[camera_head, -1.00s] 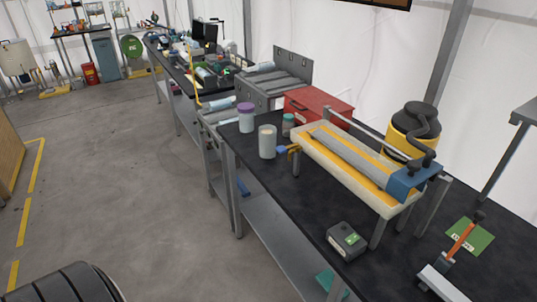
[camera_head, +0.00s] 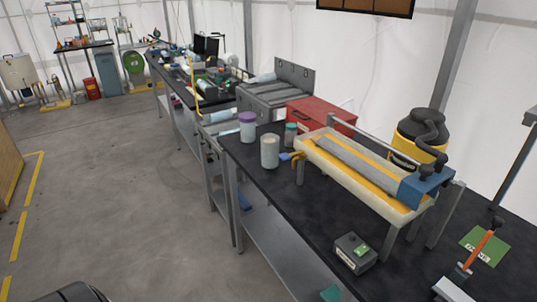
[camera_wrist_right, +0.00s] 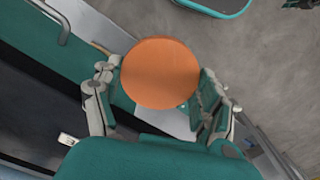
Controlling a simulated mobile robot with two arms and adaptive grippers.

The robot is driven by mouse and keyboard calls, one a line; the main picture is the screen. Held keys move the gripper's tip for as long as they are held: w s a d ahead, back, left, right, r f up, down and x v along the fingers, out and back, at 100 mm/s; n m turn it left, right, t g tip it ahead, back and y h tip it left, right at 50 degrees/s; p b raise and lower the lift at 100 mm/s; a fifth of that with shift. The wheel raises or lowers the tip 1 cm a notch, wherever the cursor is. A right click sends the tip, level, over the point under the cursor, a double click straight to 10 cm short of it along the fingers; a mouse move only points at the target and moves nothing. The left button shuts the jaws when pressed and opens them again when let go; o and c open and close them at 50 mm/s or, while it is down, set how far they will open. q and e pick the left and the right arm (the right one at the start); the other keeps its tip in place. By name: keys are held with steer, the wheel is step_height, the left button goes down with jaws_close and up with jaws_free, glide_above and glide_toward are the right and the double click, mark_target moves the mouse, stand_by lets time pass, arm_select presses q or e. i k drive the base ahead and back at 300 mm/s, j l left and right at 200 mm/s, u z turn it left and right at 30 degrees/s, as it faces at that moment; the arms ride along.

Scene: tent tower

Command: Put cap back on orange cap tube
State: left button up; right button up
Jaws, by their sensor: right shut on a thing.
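In the right wrist view, my right gripper (camera_wrist_right: 160,95) is shut on a round orange cap (camera_wrist_right: 160,73). The cap's flat face is toward the camera and one finger is on each side of it. In the head view, a whitish cylindrical tube (camera_head: 269,152) with a pale top and no orange cap on it stands upright near the left edge of the dark workbench (camera_head: 300,222). Neither gripper shows in the head view.
A purple-capped container (camera_head: 247,126) stands just behind the tube, and a smaller teal-lidded jar (camera_head: 291,134) is at its right. A long yellow-and-white tray stand (camera_head: 365,178), red box (camera_head: 318,108) and small dark device (camera_head: 355,252) occupy the bench. The floor at left is clear.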

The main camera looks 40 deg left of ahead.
mark_target(270, 152)
steer(key=i+j, duration=0.15)
steer(key=j, duration=0.65)
steer(key=i+j+z, duration=0.1)
steer(key=j, duration=0.75)
steer(key=i+j, duration=0.1)
steer(key=j, duration=0.7)
steer(key=i+j, duration=0.1)
steer(key=j, duration=0.75)
steer(key=z, duration=0.05)
